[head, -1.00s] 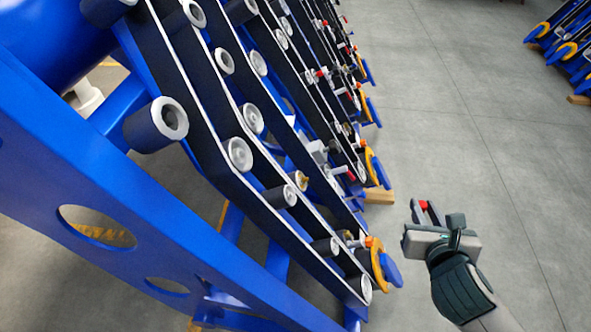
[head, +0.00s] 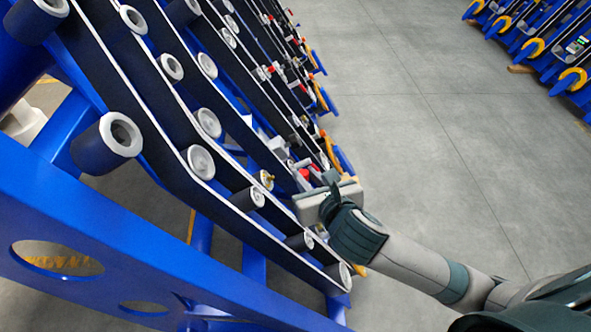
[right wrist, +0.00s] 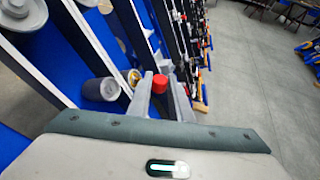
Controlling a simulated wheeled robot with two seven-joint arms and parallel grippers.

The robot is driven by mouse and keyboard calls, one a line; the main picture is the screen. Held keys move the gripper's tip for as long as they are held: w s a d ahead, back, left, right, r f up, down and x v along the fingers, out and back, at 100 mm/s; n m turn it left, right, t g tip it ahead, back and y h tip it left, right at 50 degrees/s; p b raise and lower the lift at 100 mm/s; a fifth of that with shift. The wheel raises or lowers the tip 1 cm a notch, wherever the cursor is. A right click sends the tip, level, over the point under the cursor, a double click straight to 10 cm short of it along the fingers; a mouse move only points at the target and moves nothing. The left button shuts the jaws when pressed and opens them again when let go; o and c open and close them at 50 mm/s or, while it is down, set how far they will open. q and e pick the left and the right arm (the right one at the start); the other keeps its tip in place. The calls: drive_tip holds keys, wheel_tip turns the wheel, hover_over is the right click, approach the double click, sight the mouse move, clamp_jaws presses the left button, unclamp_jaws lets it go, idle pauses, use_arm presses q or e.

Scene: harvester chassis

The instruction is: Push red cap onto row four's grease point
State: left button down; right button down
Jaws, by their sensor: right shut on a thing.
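My right gripper (head: 308,176) is at the right-hand ends of the blue harvester rows in the head view. In the right wrist view its grey fingers (right wrist: 160,100) are shut on a red cap (right wrist: 160,83), which stands up between their tips. In the head view a bit of red shows between the fingers, mostly hidden by the hand. A brass-coloured fitting (head: 266,180) sits on a near row, left of the gripper; it also shows in the right wrist view (right wrist: 134,77). I cannot tell which grease point belongs to row four. My left gripper is out of view.
Blue and black rows (head: 130,90) with grey rollers (head: 200,161) fill the left. Other red parts (head: 262,73) sit on farther rows. A blue frame beam (head: 120,260) crosses the front. Grey floor (head: 440,120) is clear at right; another machine (head: 540,45) stands at the far right.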

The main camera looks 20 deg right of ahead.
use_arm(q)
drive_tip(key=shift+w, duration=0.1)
use_arm(e)
drive_tip(key=shift+w, duration=0.1)
drive_tip(key=shift+w+a+f, duration=0.25)
drive_tip(key=shift+w+f, duration=0.05)
drive_tip(key=shift+w, duration=0.2)
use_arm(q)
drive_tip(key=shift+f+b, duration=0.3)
use_arm(e)
drive_tip(key=w+d+f+m+t+y, duration=0.2)
drive_tip(key=w+d+f+m+t, duration=0.1)
drive_tip(key=w+f+m, duration=0.5)
drive_tip(key=shift+w+m+t+y, duration=0.3)
drive_tip(key=shift+m+t+y, duration=0.15)
drive_tip(key=shift+m, duration=0.45)
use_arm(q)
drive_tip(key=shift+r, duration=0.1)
use_arm(e)
drive_tip(key=shift+s+f, duration=0.15)
drive_tip(key=shift+s, duration=0.05)
